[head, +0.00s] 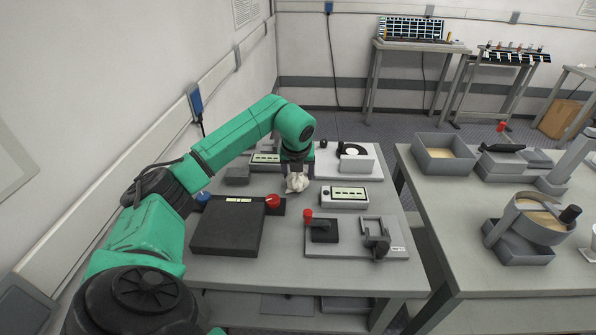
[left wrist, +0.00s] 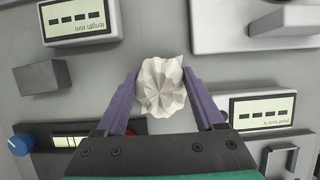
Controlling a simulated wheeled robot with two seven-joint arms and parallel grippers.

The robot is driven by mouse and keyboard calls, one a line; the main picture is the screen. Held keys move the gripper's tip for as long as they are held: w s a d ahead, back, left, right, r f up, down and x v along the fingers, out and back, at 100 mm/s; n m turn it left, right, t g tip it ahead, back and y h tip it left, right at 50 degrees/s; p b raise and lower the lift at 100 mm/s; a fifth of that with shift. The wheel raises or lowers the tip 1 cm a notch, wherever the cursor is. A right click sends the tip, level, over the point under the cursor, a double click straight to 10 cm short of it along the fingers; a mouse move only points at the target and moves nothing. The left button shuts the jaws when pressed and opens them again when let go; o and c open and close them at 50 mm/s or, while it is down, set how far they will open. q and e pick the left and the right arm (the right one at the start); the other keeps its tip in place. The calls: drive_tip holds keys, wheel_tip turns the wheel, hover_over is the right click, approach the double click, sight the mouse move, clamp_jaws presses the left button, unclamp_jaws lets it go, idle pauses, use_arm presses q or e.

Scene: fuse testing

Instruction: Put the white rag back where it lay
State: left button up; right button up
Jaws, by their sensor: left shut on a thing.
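The white rag (head: 297,182) is a small crumpled bundle below my left gripper (head: 296,172) over the left table. In the left wrist view the rag (left wrist: 161,86) sits between the two purple fingers of my left gripper (left wrist: 162,92), which is shut on it. The rag is over the grey tabletop; I cannot tell whether it touches the surface. My right gripper is not in view.
Around the rag are a display box (head: 344,196), a small grey block (head: 237,175), a dark box with red and blue knobs (head: 228,230) and a white plate with a round device (head: 348,163). A fixture plate (head: 340,243) lies nearer. A second table (head: 480,220) stands right, across a gap.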

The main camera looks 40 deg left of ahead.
use_arm(q)
drive_tip(key=shift+f, duration=0.3)
drive_tip(key=shift+r, duration=0.1)
drive_tip(key=shift+f+b, duration=0.35)
drive_tip(key=shift+f, duration=0.2)
drive_tip(key=o, duration=1.3)
drive_tip(key=v, duration=1.4)
drive_tip(key=shift+s+d+r, duration=0.15)
drive_tip(key=shift+r, duration=0.1)
drive_tip(key=shift+r, duration=0.1)
